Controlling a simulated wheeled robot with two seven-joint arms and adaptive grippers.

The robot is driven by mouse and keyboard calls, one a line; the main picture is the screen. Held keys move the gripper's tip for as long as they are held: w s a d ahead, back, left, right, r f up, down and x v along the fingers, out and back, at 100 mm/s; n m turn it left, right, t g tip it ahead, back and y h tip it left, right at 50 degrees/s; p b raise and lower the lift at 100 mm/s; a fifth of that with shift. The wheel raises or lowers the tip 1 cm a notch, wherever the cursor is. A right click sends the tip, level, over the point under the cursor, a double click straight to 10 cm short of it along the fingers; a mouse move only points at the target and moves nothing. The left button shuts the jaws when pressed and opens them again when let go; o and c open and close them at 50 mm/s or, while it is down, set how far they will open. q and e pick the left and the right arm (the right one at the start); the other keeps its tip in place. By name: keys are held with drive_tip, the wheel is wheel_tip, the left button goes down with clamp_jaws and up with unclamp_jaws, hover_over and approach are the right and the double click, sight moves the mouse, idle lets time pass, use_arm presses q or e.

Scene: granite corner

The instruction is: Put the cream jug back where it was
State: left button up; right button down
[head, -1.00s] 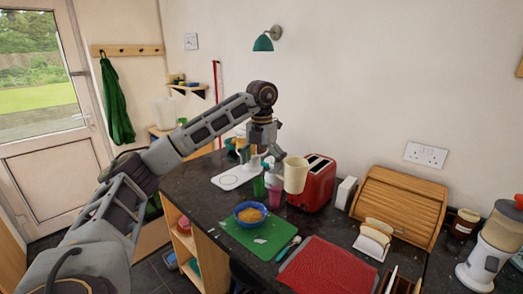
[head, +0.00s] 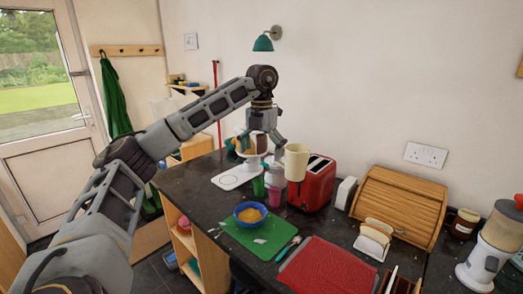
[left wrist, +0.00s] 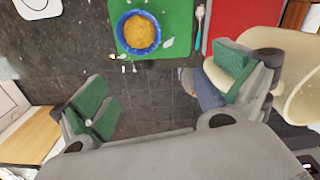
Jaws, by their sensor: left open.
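The cream jug (head: 297,162) is up in the air just right of my left gripper (head: 262,148) in the head view. In the left wrist view the cream jug (left wrist: 298,92) shows at the right edge. Its handle shows on both sides of the right finger and seems to loop around it. The jug's base is not seen touching anything. My right gripper is not in view.
A blue bowl (head: 250,219) of yellow food is on a green mat (head: 262,244). A red mat (head: 328,270) lies front right.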

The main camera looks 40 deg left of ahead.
use_arm(q)
drive_tip(key=shift+r, duration=0.4)
clamp_jaws()
idle(0.8)
drive_tip(key=shift+s, duration=0.15)
idle(0.3)
